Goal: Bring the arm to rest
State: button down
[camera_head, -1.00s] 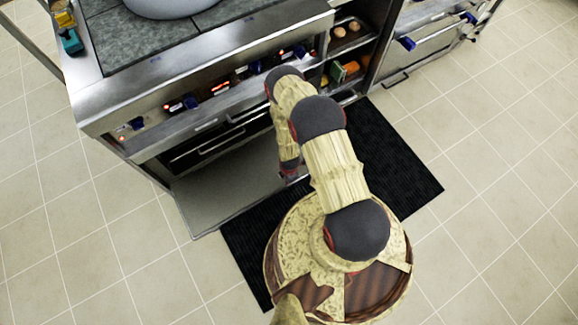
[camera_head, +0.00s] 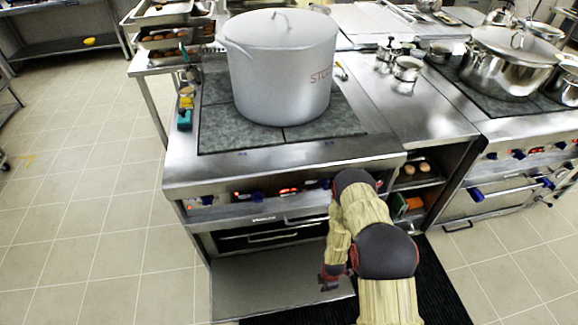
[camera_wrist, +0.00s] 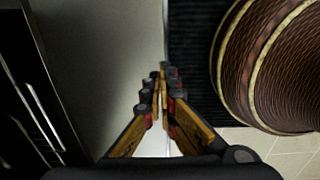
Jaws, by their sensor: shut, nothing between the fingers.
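My arm is folded in front of the stove in the head view, with its links bent and the wrist hanging down. My gripper (camera_head: 328,279) points downward over the open oven door (camera_head: 262,290). In the wrist view, my gripper (camera_wrist: 160,78) has its two fingers together, shut and empty. The oven door's grey inner face (camera_wrist: 105,60) lies below and to the left of the fingers there.
A large lidded stockpot (camera_head: 280,75) stands on the stove top (camera_head: 215,135). A black mat (camera_head: 440,290) lies on the floor beneath my arm. Shelves with food (camera_head: 415,180) are right of the oven. The tiled floor (camera_head: 80,220) at left is clear.

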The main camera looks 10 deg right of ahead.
jog(key=s+a+r+m+g, duration=0.1)
jog(key=s+r+m+g, duration=0.35)
jog(key=s+m, duration=0.5)
jog(key=w+a+r+m, duration=0.15)
jog(key=r+m, duration=0.25)
jog(key=r, duration=1.5)
jog(key=w+r+m, duration=0.2)
jog(key=r+m, duration=0.1)
jog(key=r, duration=1.5)
jog(key=s+a+r+t, duration=0.1)
jog(key=s+r+t, duration=0.1)
jog(key=r, duration=0.9)
jog(key=s+a+r+m+t, duration=0.1)
jog(key=s+r+t, duration=0.2)
jog(key=r, duration=0.7)
jog(key=s+a+r+t, duration=0.1)
jog(key=r+t, duration=0.3)
jog(key=r, duration=0.7)
jog(key=shift+s+a+r, duration=0.3)
jog(key=shift+s+a, duration=0.05)
jog(key=shift+s, duration=0.55)
